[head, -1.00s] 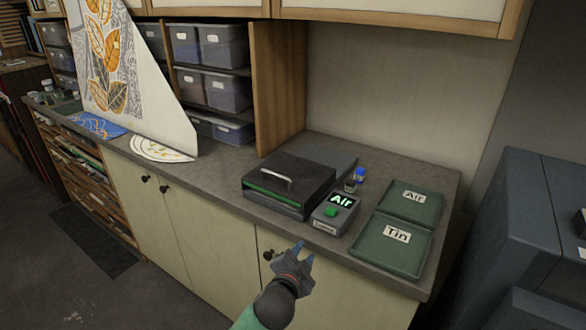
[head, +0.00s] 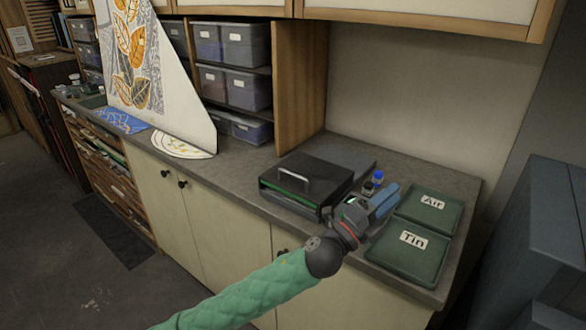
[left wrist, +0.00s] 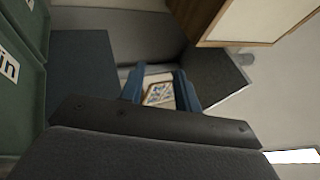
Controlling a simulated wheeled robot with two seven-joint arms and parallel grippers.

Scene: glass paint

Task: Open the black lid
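The black lid (head: 322,174) lies flat over its low box on the counter, with a silver bar handle (head: 293,178) on top near the front. A green strip (head: 288,195) shows under the lid's front edge. My left gripper (head: 384,201) is right of the box, above the counter near the trays, with blue fingers pointing up and right. In the left wrist view its two fingers (left wrist: 160,90) stand apart with nothing held between them. The lid does not show in the left wrist view. My right gripper is not in view.
Two green trays marked Air (head: 432,208) and Tin (head: 403,252) lie right of my left gripper. My gripper mostly hides the small display device. The counter left of the box (head: 235,175) is clear.

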